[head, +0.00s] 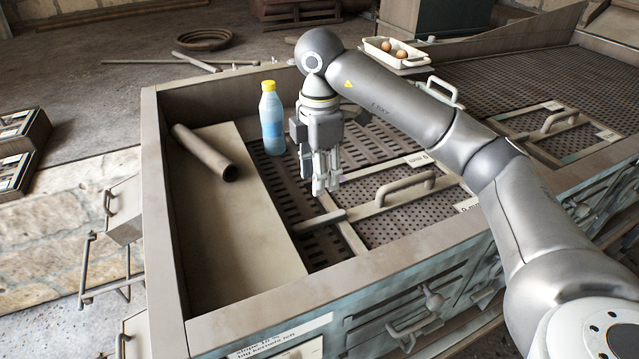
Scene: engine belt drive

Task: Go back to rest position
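My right arm comes in from the right side of the head view, arches over the workbench and bends down. My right gripper (326,187) points down above the slotted middle part of the bench top, to the right of a blue bottle with a yellow cap (272,120). Its fingers look close together, but whether they are shut or hold something is too small to tell. My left gripper is not in view.
The workbench (160,190) has a raised rim. A brown tube (203,152) lies on a pale board (235,215) at left. A perforated panel with a handle (405,186) is right of the gripper. A white tray with brown eggs (396,52) stands behind my arm.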

